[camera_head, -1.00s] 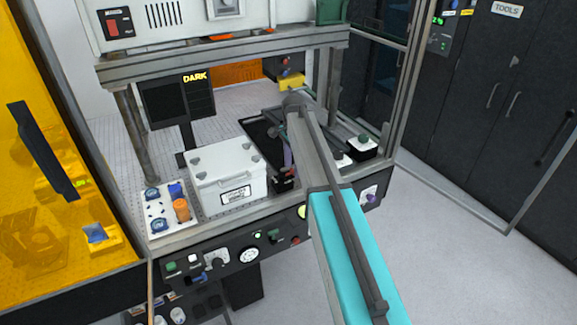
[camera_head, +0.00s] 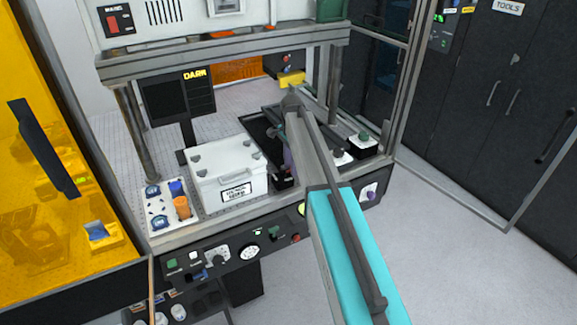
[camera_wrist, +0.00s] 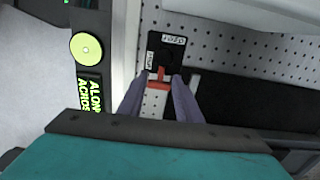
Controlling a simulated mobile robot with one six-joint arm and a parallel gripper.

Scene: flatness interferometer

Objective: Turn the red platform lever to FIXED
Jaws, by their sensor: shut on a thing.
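The red platform lever (camera_wrist: 159,83) shows in the wrist view on a black plate (camera_wrist: 162,55). The plate has a white label (camera_wrist: 173,41) that seems to read FIXED, upside down, and a second label (camera_wrist: 150,58) too small to read. My gripper (camera_wrist: 159,79) has purple fingers on either side of the lever and is shut on it. The lever's exact pointing is hard to tell. In the head view the gripper (camera_head: 288,158) is mostly hidden behind my arm, and the lever is not distinguishable.
Frame posts (camera_head: 135,130) and a crossbeam (camera_head: 225,50) enclose the bench. A control panel (camera_head: 225,255) runs along the front. A round yellow-green button (camera_wrist: 87,47) lies to the left.

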